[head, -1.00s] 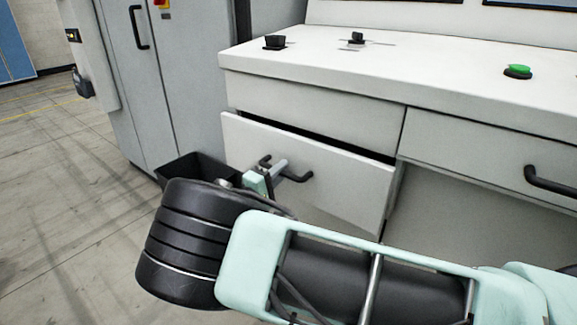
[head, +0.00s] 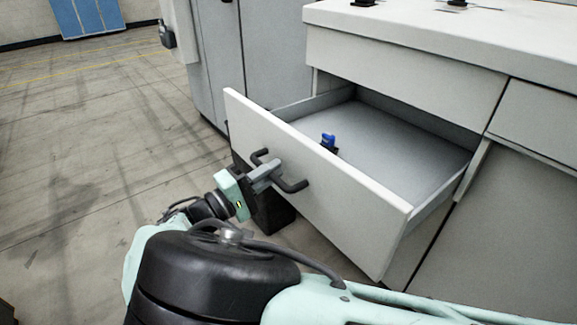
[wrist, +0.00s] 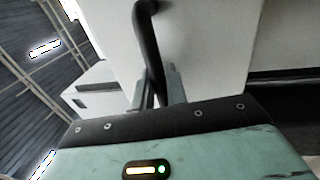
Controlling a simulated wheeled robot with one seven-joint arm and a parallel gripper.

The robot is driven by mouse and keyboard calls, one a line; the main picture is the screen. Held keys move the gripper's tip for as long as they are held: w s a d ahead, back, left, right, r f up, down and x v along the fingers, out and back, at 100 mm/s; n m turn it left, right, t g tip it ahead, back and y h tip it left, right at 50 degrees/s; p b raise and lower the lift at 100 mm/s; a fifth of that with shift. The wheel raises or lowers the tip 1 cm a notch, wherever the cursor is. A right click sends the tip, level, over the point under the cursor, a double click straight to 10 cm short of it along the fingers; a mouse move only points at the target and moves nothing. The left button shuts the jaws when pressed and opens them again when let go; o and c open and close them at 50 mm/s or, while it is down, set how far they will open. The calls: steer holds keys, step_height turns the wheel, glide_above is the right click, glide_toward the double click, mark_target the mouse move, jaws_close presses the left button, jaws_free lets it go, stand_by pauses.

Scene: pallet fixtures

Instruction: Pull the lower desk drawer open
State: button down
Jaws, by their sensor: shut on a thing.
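The lower desk drawer (head: 330,190) is pulled well out of the white desk, and its grey inside shows in the head view. Its black bar handle (head: 292,184) is on the drawer front. My gripper (head: 266,172) is at the handle's middle, shut on it. In the wrist view the handle (wrist: 148,45) runs down between the fingers of my gripper (wrist: 160,95), in front of the pale drawer front (wrist: 205,50). A small blue and black object (head: 328,142) is inside the drawer near its front.
A closed upper drawer (head: 400,75) is above the open one, under the white desktop (head: 430,35). A grey cabinet (head: 265,55) stands behind. A dark bin (head: 268,212) is on the floor behind my gripper. The floor at left is clear.

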steer(key=shift+r+v, duration=0.15)
steer(key=shift+v, duration=0.55)
steer(key=shift+r+v, duration=0.1)
steer(key=shift+v, duration=0.55)
steer(key=shift+s, duration=0.1)
steer(key=c, duration=1.5)
jaws_free()
steer(key=shift+a, duration=0.1)
steer(key=b+v, duration=0.3)
steer(key=v, duration=1.4)
steer(key=shift+s, duration=0.15)
steer(key=shift+a, duration=0.15)
